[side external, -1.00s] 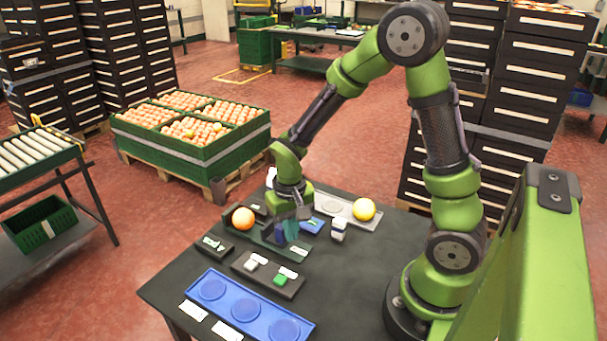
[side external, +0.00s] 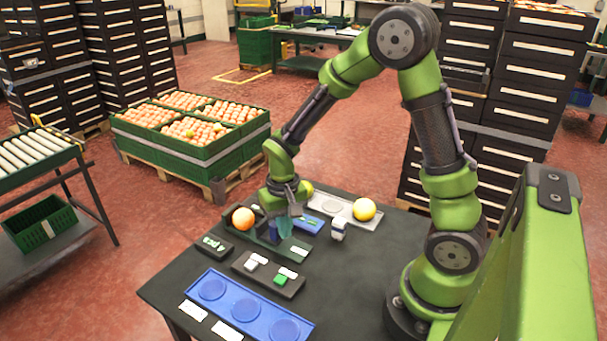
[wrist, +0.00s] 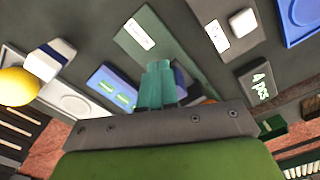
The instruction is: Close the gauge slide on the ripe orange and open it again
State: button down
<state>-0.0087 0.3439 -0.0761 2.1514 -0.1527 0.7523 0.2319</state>
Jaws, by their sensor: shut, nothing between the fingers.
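The ripe orange (side external: 243,218) sits at the left end of the gauge, a dark green plate (side external: 298,252) with dark upright blocks. In the wrist view only a sliver of orange (wrist: 211,101) shows behind my gripper. My gripper (side external: 284,236) points down over the gauge, right of the orange, its teal fingers shut and empty. The fingers also show in the wrist view (wrist: 158,84), with the gauge plate (wrist: 158,40) beyond them. A dark block, seemingly the slide (side external: 273,233), stands between the fingers and the orange; contact with either is unclear.
A blue holder (side external: 309,224) and a white-and-blue item (side external: 338,229) stand close right. A blue three-recess tray (side external: 268,322) lies in front.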

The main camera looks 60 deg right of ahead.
aim_at(273, 223)
jog(key=shift+w, duration=1.6)
dwell(2.0)
jog(key=shift+s, duration=1.1)
notch_tip(273, 223, up, 8)
dwell(0.4)
